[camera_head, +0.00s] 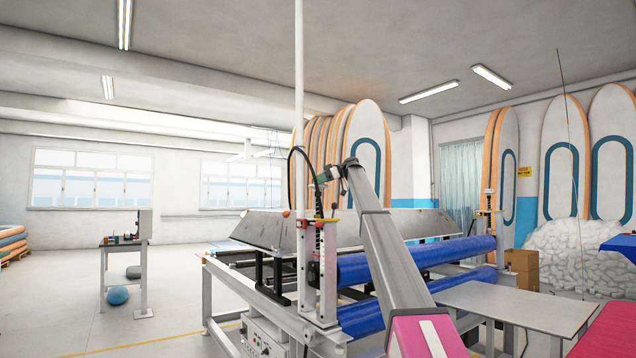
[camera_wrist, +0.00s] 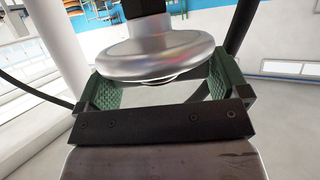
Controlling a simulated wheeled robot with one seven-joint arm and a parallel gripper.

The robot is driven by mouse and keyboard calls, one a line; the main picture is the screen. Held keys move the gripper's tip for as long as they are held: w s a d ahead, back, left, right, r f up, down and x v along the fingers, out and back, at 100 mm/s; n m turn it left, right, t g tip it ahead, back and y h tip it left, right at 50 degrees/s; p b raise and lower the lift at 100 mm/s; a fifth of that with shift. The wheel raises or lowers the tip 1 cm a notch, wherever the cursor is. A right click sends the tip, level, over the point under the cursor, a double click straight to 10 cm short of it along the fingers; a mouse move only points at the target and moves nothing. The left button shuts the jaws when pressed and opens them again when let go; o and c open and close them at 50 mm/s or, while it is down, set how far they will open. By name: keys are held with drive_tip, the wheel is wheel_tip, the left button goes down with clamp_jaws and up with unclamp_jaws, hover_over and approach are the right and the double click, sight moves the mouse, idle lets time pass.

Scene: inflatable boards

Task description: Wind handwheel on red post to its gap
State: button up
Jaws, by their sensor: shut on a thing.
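The silver, round handwheel (camera_wrist: 155,52) fills the upper middle of the wrist view, with a metal hub above it. My gripper (camera_wrist: 168,82) has its green ridged pads on either side of the wheel's rim and is shut on it. In the head view my gripper (camera_head: 324,178) is at the top of the near post (camera_head: 328,255), which has red and dark parts and stands at the near end of the roller machine. The handwheel is too small and covered to make out there. The gap and any scale reading cannot be made out.
Blue rollers (camera_head: 375,266) run from the near post to a far post (camera_head: 487,210). A white pole (camera_head: 299,100) rises close beside my gripper. A dark cable loops near it.

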drive_tip(key=shift+f+n+g, duration=0.1)
drive_tip(key=shift+n+g, duration=0.6)
drive_tip(key=shift+g, duration=0.1)
drive_tip(key=shift+s+f+h, duration=0.1)
drive_tip(key=shift+h, duration=0.2)
drive_tip(key=o, duration=0.6)
drive_tip(key=shift+c, duration=0.2)
drive_tip(key=shift+w+d+r, duration=0.2)
drive_tip(key=shift+d+r, duration=0.05)
drive_tip(key=shift+d, duration=0.1)
drive_tip(key=v, duration=0.6)
drive_tip(key=shift+d, duration=0.25)
